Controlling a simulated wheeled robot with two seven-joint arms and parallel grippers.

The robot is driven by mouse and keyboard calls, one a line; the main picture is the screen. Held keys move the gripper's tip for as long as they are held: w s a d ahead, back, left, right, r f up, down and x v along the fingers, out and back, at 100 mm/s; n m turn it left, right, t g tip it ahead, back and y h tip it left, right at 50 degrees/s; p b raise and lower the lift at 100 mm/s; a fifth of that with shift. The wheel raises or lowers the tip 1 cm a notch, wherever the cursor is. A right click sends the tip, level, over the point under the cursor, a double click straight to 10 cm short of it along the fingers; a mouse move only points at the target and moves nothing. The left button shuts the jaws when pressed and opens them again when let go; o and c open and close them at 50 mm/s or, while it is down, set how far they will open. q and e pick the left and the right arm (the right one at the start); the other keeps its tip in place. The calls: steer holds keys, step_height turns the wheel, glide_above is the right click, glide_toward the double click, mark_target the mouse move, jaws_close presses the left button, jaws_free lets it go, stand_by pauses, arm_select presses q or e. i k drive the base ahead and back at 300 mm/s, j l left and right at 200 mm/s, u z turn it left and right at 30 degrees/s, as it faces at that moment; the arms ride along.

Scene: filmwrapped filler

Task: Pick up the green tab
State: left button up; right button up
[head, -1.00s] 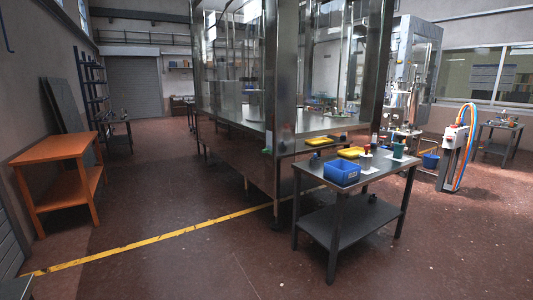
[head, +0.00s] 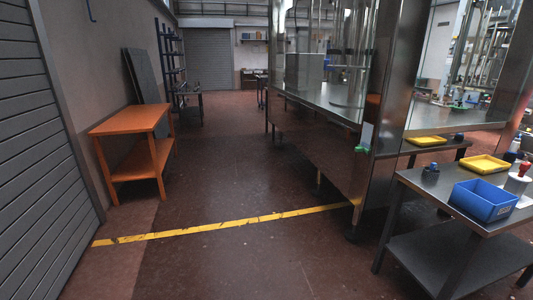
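A small green piece (head: 361,149) shows on the lower corner of the large steel-framed machine (head: 320,135), beside a pale plate (head: 367,134). It may be the green tab, but it is too small to tell its shape. Neither of my grippers is in the head view.
A steel table (head: 430,185) at right carries a blue bin (head: 485,201), a yellow tray (head: 486,164) and a dark small object (head: 430,171). An orange table (head: 130,121) stands at left. Open floor (head: 230,190) lies between, crossed by a yellow line (head: 225,225).

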mark_target(359, 148)
steer(key=i+z, duration=0.15)
steer(key=i, duration=0.3)
steer(key=i+j+z, duration=0.15)
steer(key=i, duration=0.35)
steer(key=i+j+z, duration=0.15)
steer(key=i, duration=0.3)
